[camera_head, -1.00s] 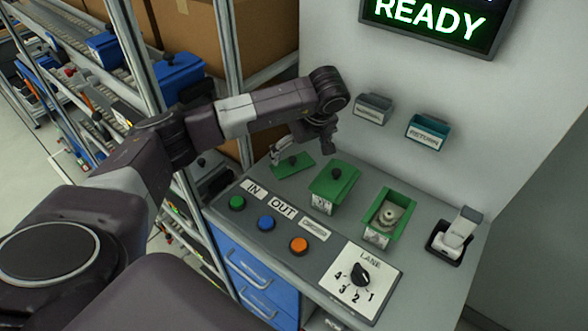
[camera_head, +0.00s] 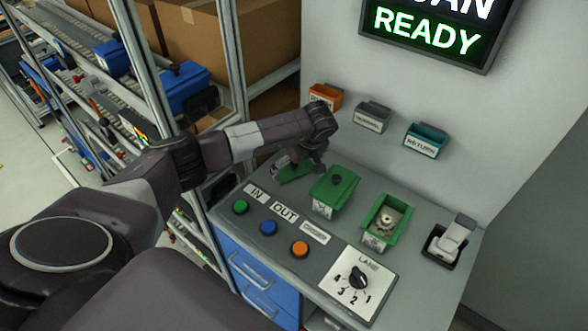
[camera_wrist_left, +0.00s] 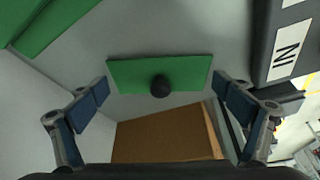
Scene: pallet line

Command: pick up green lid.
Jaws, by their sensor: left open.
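The green lid (camera_wrist_left: 132,74) is a flat green rectangle with a black round knob, lying on the grey counter. In the left wrist view it is centred between my open left gripper's two fingers (camera_wrist_left: 159,97), which are apart from it. In the head view the lid (camera_head: 296,173) lies at the counter's back left, partly hidden by my left gripper (camera_head: 298,160) just above it. Another green lid with a knob sits on a green box (camera_head: 328,199) to the right. My right gripper is not in view.
An open green bin (camera_head: 377,232) holds a metal part. A scanner in its cradle (camera_head: 452,240), coloured buttons and a lane dial (camera_head: 358,277) are on the counter. Small orange, grey and teal holders are on the wall. A metal rack post (camera_head: 235,60) stands left of the counter.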

